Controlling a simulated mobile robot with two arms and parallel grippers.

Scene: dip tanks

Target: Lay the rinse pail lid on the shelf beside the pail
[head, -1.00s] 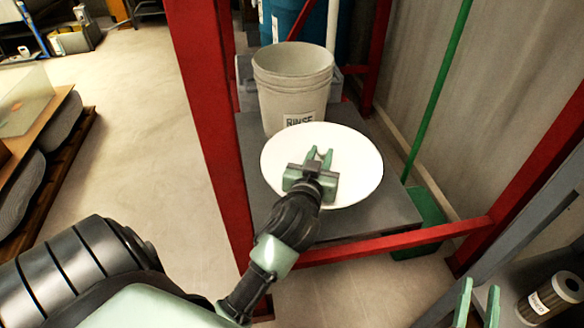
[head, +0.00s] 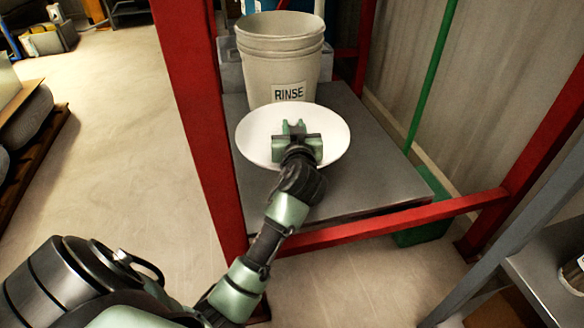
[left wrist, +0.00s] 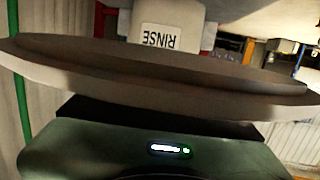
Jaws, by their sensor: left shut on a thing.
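The rinse pail (head: 283,55) is an open off-white bucket with a RINSE label, standing upright on the dark grey shelf (head: 375,185). The white round lid (head: 258,140) is in front of the pail. My left gripper (head: 294,128) reaches over the lid and is shut on it. In the left wrist view the lid (left wrist: 150,80) shows edge-on just past the gripper, with the RINSE label (left wrist: 160,38) upside down beyond it. I cannot tell whether the lid touches the shelf. My right gripper does not show.
Red frame posts (head: 195,110) and a red crossbar (head: 400,222) border the shelf. A green broom (head: 432,80) leans at the right. Bare shelf lies right of the lid. A grey rack (head: 545,250) stands at lower right.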

